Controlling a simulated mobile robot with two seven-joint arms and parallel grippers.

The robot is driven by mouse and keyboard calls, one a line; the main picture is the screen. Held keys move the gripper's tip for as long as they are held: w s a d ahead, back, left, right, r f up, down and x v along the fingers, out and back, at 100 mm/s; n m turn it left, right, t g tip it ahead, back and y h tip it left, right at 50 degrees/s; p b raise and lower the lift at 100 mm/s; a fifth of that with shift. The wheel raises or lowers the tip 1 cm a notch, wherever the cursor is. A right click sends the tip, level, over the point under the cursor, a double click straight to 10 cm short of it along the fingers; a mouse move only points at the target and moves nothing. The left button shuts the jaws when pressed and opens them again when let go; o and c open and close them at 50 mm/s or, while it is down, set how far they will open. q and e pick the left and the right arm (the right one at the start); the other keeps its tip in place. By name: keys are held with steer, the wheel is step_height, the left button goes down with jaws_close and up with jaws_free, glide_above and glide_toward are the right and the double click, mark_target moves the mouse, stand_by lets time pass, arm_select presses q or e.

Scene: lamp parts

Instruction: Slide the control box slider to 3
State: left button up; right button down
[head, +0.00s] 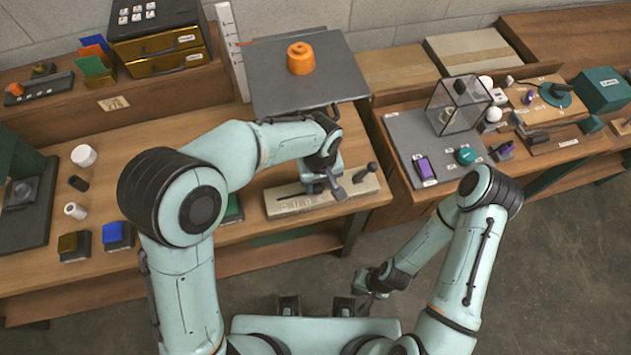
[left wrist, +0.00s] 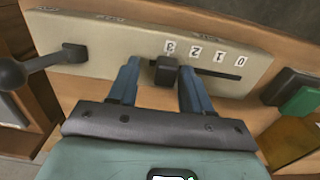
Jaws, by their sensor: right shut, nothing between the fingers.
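The control box (head: 290,204) is a pale beige panel at the front edge of the table. In the left wrist view the control box (left wrist: 95,35) shows a dark slot with labels 3, 2, 1, 0. Its black slider (left wrist: 166,72) stands near the left end of the slot, by the 3. My left gripper (left wrist: 158,78) is open, with one finger on each side of the slider. The right finger is close against it; I cannot tell if they touch. In the head view my left gripper (head: 332,188) hides the slider. My right gripper (head: 368,302) is shut and empty, away from the tables.
A lever with a ball knob (left wrist: 12,72) rises from the control box beside my left gripper. A dark grey board with an orange part (head: 300,60) lies behind. The right table holds a glass case (head: 458,105) and small parts. A green block (left wrist: 303,101) is nearby.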

mark_target(320, 185)
arm_select(q)
step_height(320, 185, up, 13)
steer(key=p, duration=0.1)
steer(key=shift+r, duration=0.15)
arm_select(e)
steer(key=shift+w+r, duration=0.55)
steer(key=shift+r, duration=0.2)
steer(key=shift+s, duration=0.1)
